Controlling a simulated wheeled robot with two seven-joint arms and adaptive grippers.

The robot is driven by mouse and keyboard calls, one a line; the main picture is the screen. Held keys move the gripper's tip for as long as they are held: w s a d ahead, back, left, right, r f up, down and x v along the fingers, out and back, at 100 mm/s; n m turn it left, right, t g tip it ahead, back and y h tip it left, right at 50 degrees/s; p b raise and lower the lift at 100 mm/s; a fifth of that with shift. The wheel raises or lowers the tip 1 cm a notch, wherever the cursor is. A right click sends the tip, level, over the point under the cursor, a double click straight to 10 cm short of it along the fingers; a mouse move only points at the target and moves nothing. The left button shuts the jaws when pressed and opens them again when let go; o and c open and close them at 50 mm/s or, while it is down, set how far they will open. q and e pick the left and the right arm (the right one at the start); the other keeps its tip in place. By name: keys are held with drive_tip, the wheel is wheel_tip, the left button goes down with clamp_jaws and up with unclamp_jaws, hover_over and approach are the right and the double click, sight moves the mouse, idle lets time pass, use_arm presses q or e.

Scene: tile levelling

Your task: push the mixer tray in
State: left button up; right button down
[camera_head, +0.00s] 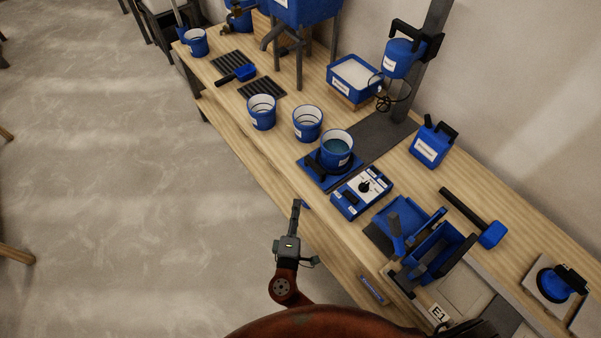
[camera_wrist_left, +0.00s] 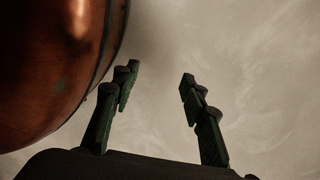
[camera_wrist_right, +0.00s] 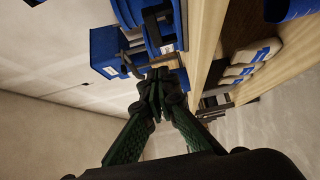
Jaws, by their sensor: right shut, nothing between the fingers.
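The blue mixer tray (camera_head: 313,176) sits on the bench at the front end of a dark track, with its front near the bench's front edge. A blue bucket (camera_head: 337,150) with grey-green contents stands on it, and a dark handle shows at its front left. The mixer (camera_head: 400,58) hangs on a post at the back of the track. My right gripper (camera_head: 297,204) is shut and empty by the front edge, apart from the tray; its shut fingers also show in the right wrist view (camera_wrist_right: 160,82). My left gripper (camera_wrist_left: 159,78) is open and empty, seen only in its wrist view.
Two buckets (camera_head: 262,112) (camera_head: 308,123) stand left of the tray. A control box (camera_head: 361,193) sits close on its right. The dark track (camera_head: 383,135) behind the tray looks clear up to the post. A blue jug (camera_head: 430,146) stands right of the track.

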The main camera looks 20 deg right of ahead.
drive_tip(key=b, duration=0.2)
approach(310, 166)
drive_tip(key=w, duration=0.2)
drive_tip(key=w+a, duration=0.1)
drive_tip(key=w, duration=0.1)
drive_tip(key=shift+w+r, duration=0.1)
drive_tip(key=shift+w, duration=0.05)
drive_tip(key=shift+w+d, duration=0.25)
drive_tip(key=shift+d, duration=0.9)
use_arm(q)
drive_tip(key=shift+w+d+r, duration=0.1)
drive_tip(key=shift+w+r, duration=0.75)
drive_tip(key=shift+w, duration=0.35)
drive_tip(key=shift+w+d+r, duration=0.1)
drive_tip(key=shift+w+r, duration=0.75)
drive_tip(key=shift+w, duration=0.3)
use_arm(e)
drive_tip(key=shift+w+d, duration=0.2)
drive_tip(key=shift+d, duration=0.4)
drive_tip(key=shift+d, duration=0.1)
